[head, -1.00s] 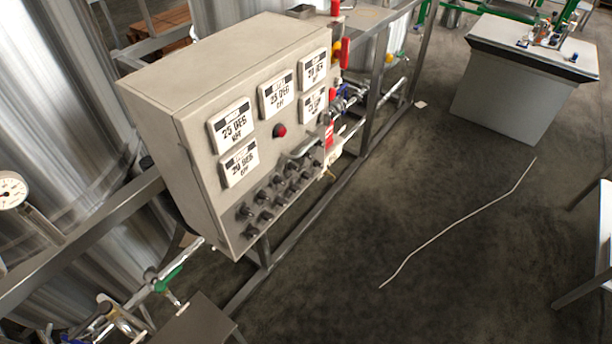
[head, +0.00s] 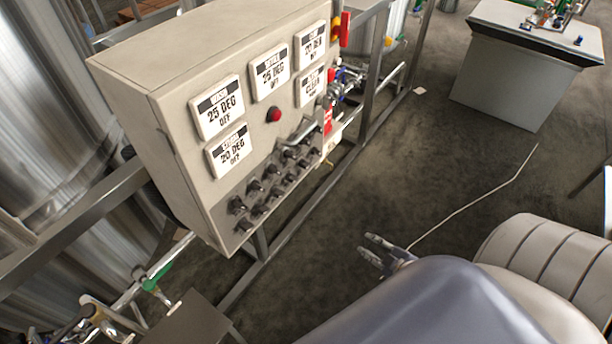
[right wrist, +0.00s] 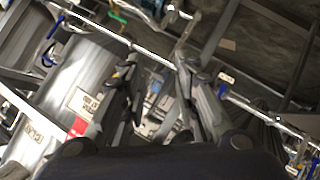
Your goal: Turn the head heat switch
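The beige control box (head: 165,60) stands at the left centre of the head view. Two rows of black switch knobs (head: 255,187) run along its lower front. Their labels are too small to read, so I cannot tell which one is the head heat switch. My right gripper (head: 366,247) is to the right of the knobs and apart from the box, with its fingers spread and nothing between them. In the right wrist view the open fingers (right wrist: 162,85) point toward blurred pipes and metal parts. My left gripper is not in view.
White displays (head: 217,106) and a red button (head: 274,115) sit above the knobs. A metal handle (head: 305,130) sticks out near the knobs' right end. Steel frame rails (head: 290,240) run below the box. A grey cabinet (head: 520,75) stands at the back right. Open floor lies between.

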